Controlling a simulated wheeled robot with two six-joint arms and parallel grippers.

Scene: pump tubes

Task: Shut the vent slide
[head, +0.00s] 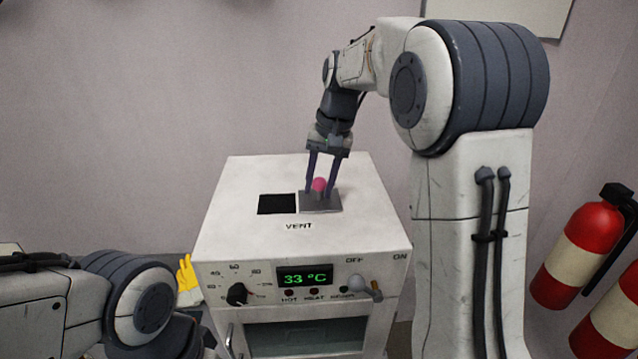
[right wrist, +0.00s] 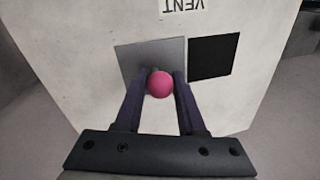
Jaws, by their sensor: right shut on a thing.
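The vent slide is a grey metal plate (head: 322,207) with a pink round knob (head: 319,184), on top of a white cabinet (head: 243,229). The plate sits to the right of a black square opening (head: 276,204), with "VENT" printed in front. The opening shows uncovered. My right gripper (head: 321,188) comes down from above and is shut on the pink knob. In the right wrist view the knob (right wrist: 160,84) sits between the two fingers, the plate (right wrist: 140,58) beneath it and the opening (right wrist: 213,57) to the right. My left arm is at the lower left; its gripper is out of view.
The cabinet front has a dial (head: 238,293), a green display reading 33 °C (head: 305,277) and a lever switch (head: 362,286) near OFF. A yellow glove-like thing (head: 187,274) is at the cabinet's left. Red fire extinguishers (head: 577,256) stand at the right.

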